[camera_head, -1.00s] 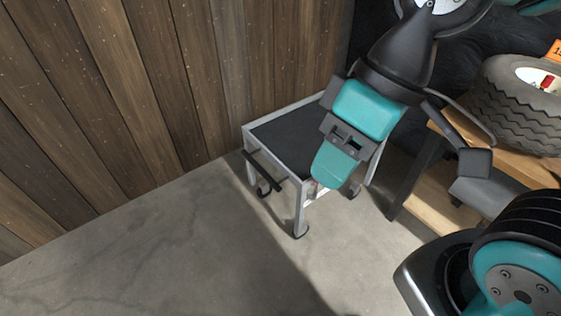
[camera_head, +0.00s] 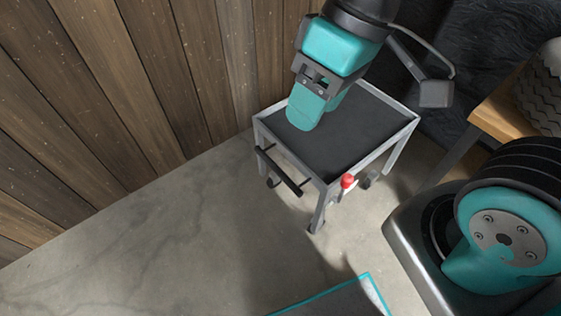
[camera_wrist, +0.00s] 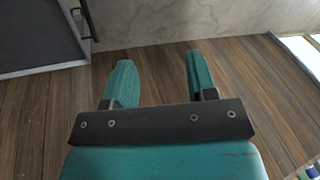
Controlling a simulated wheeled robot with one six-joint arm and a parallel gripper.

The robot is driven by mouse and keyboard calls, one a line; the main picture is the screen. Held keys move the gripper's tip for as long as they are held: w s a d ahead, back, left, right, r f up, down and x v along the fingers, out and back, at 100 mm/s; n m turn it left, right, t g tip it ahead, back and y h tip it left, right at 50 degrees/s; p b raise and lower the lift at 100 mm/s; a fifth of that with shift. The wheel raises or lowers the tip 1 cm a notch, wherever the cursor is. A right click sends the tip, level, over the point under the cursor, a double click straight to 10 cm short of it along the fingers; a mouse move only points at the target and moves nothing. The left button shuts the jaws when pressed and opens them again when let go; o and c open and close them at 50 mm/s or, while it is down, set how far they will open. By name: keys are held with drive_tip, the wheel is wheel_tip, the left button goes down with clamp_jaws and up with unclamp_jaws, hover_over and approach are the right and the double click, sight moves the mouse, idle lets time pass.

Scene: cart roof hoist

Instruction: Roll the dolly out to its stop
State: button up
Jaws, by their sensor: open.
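The dolly is a grey-framed cart (camera_head: 345,150) with a black top, legs on casters and a dark handle bar (camera_head: 279,172) along its near left side. A red knob (camera_head: 347,181) shows by its near corner. In the wrist view, part of the dolly's dark top (camera_wrist: 30,35) and the handle bar (camera_wrist: 88,20) are at the upper left. My gripper (camera_head: 318,108) appears over the left part of the dolly's top in the head view. Its teal fingers (camera_wrist: 160,65) are apart with nothing between them, and the handle is outside them.
A wooden plank wall (camera_head: 110,110) stands behind and left of the dolly. A wooden bench (camera_head: 500,108) with a tyre (camera_head: 541,90) is at the right. The concrete floor (camera_head: 190,230) left of and before the dolly is clear.

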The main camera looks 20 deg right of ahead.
drive_tip(key=w+f+m+h+b, duration=0.2)
drive_tip(key=w+f+b, duration=0.5)
drive_tip(key=w+f, duration=0.7)
drive_tip(key=m+h+b, duration=0.1)
drive_tip(key=h+b, duration=0.3)
drive_tip(key=b, duration=0.3)
approach(279, 170)
drive_tip(key=f, duration=0.3)
drive_tip(key=d+f+b, duration=0.1)
drive_tip(key=f, duration=0.2)
drive_tip(key=f+b, duration=0.1)
drive_tip(key=f, duration=0.2)
drive_tip(key=shift+d+f, duration=0.35)
drive_tip(key=shift+d, duration=0.05)
clamp_jaws()
